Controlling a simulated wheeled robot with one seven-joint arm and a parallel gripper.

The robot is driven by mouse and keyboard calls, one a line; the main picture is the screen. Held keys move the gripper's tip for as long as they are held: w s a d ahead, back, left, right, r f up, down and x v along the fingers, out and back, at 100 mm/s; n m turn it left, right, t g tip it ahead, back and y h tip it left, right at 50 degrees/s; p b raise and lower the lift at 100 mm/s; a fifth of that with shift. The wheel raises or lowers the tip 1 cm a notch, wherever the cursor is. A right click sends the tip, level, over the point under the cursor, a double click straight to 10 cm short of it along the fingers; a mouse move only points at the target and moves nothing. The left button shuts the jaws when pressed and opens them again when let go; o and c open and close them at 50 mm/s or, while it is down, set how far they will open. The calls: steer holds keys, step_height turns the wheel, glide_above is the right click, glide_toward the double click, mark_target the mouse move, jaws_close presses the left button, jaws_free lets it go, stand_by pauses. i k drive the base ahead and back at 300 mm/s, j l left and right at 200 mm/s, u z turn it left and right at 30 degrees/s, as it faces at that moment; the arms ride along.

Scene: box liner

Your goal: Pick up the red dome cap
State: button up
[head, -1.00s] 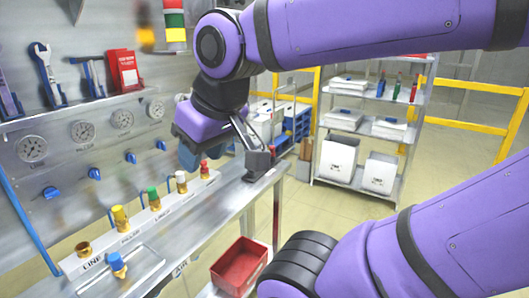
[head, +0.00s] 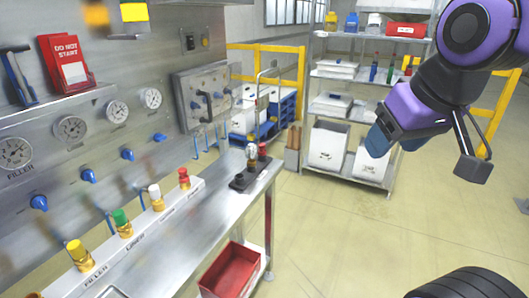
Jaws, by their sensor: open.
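A small red cap (head: 184,175) sits on a brass fitting at the far end of the labelled row on the steel bench (head: 222,192). Nearer in the same row are white (head: 154,190), green (head: 120,216) and yellow (head: 76,248) caps. Another small red piece (head: 262,149) stands by a black base on the far end of the bench; its exact shape is too small to tell. My gripper (head: 426,156) is open and empty at the right, pictured over the floor and shelf area, well apart from the caps.
A red bin (head: 231,272) is below the bench's right edge. Gauges (head: 71,129) and blue valve knobs (head: 88,176) line the wall panel at left. A shelf rack (head: 345,118) and yellow rails (head: 268,47) stand behind. Floor right of the bench is clear.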

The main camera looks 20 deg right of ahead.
mark_target(262, 147)
steer(key=i+l+u, duration=0.35)
steer(key=i+l, duration=0.8)
